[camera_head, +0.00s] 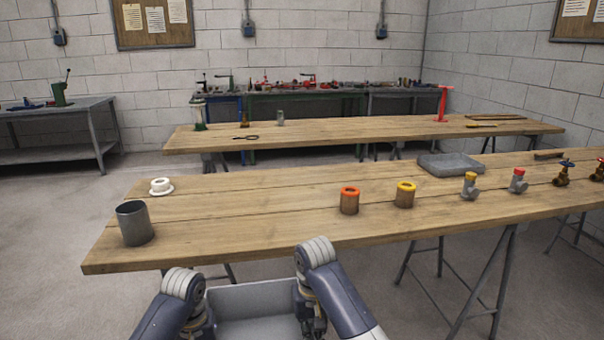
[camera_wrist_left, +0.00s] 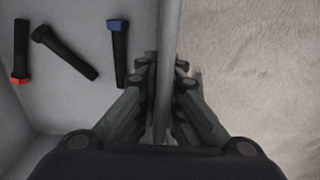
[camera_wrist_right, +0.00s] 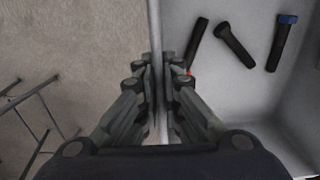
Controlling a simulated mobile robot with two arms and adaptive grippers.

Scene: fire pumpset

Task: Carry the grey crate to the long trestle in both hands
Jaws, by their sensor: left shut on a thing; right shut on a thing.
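The grey crate (camera_head: 252,300) is low in the head view, between my two arms and in front of the near wooden trestle table (camera_head: 250,197). My left gripper (camera_wrist_left: 164,72) is shut on one side wall of the crate. My right gripper (camera_wrist_right: 157,70) is shut on the opposite wall. Bare floor shows beyond both walls, so the crate is held off the table. Inside lie three dark bolt-like pieces: one with a blue head (camera_wrist_left: 118,50), one with a red end (camera_wrist_left: 20,55) and one plain black (camera_wrist_left: 62,50). The crate's near part is cut off in the head view.
On the near table stand a grey metal cup (camera_head: 135,224), a white flanged ring (camera_head: 160,187), orange-topped (camera_head: 349,201) and yellow-topped (camera_head: 405,195) cylinders, several valves and a grey tray (camera_head: 450,165). The table's centre left is clear. A second long wooden table (camera_head: 350,131) stands behind.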

